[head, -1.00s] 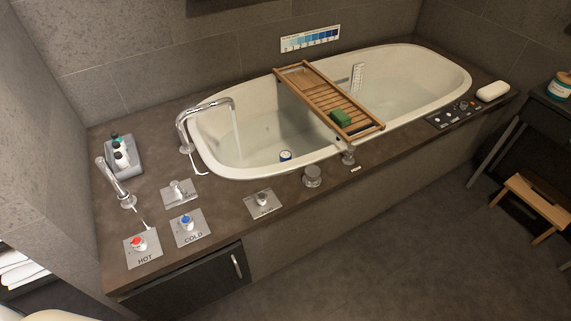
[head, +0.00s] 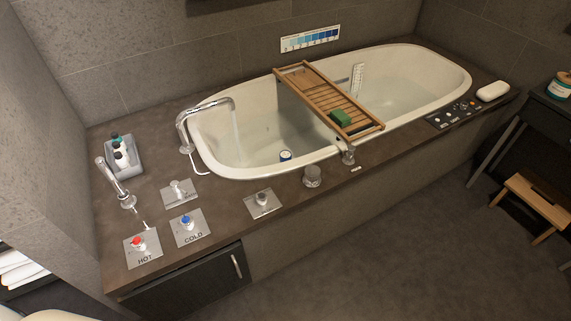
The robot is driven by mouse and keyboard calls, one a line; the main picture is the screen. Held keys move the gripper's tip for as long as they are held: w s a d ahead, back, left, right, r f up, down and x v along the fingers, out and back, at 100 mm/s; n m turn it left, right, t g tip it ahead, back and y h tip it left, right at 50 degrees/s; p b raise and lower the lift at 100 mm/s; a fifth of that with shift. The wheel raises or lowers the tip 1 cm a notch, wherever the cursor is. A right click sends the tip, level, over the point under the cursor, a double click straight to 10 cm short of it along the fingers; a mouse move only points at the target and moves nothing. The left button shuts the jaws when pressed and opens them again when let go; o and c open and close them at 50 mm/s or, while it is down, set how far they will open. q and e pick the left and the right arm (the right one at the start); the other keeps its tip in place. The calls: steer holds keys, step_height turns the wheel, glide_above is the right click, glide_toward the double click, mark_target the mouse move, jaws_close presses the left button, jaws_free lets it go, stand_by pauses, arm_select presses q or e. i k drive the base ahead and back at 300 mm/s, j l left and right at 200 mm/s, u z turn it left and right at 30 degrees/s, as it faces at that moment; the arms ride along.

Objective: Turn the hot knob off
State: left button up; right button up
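The hot knob (head: 137,242) has a red top and sits on a square metal plate labelled HOT (head: 143,256), at the near left corner of the tub deck. The cold knob (head: 186,220) has a blue top and sits on its own plate to the right. A curved chrome spout (head: 205,108) stands at the tub's left end, with a thin pale stream of water (head: 236,130) below its tip. Neither of my grippers shows in the head view.
The white bathtub (head: 225,176) holds water, with a wooden caddy (head: 308,82) across it. A hand shower (head: 115,180), a bottle tray (head: 136,160) and other metal controls (head: 263,201) stand on the deck. A cabinet door (head: 185,288) is below; open floor (head: 370,240) lies in front.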

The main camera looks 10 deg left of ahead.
mark_target(138, 244)
steer(key=u, duration=1.8)
